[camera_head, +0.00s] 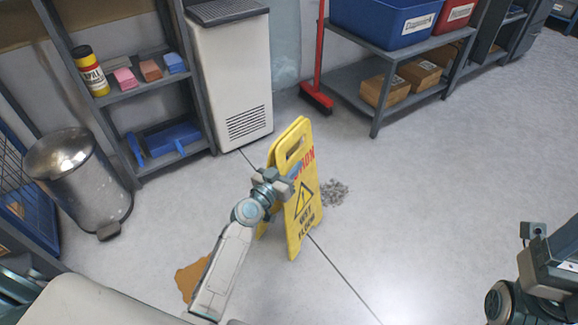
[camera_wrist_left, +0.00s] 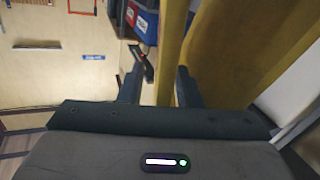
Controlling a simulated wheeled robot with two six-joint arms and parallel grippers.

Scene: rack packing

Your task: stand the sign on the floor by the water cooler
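The yellow wet-floor sign (camera_head: 306,205) is upright with its two panels slightly spread, and its lower ends appear to be on the floor. It is in front of the white water cooler (camera_head: 230,75), a little to its right. My left gripper (camera_head: 277,184) is at the sign's left side. In the left wrist view, its fingers (camera_wrist_left: 158,88) are apart, with a thin yellow panel of the sign (camera_wrist_left: 172,40) between them. A gap shows beside the left finger. My right gripper (camera_head: 534,240) is at the right edge, away from the sign; its fingers are unclear.
A grey patch of debris (camera_head: 334,192) lies right of the sign, and a brown patch (camera_head: 188,280) lies near my left arm. A red broom (camera_head: 317,95), metal bin (camera_head: 80,180) and shelves (camera_head: 350,85) line the back and left. The right floor is clear.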

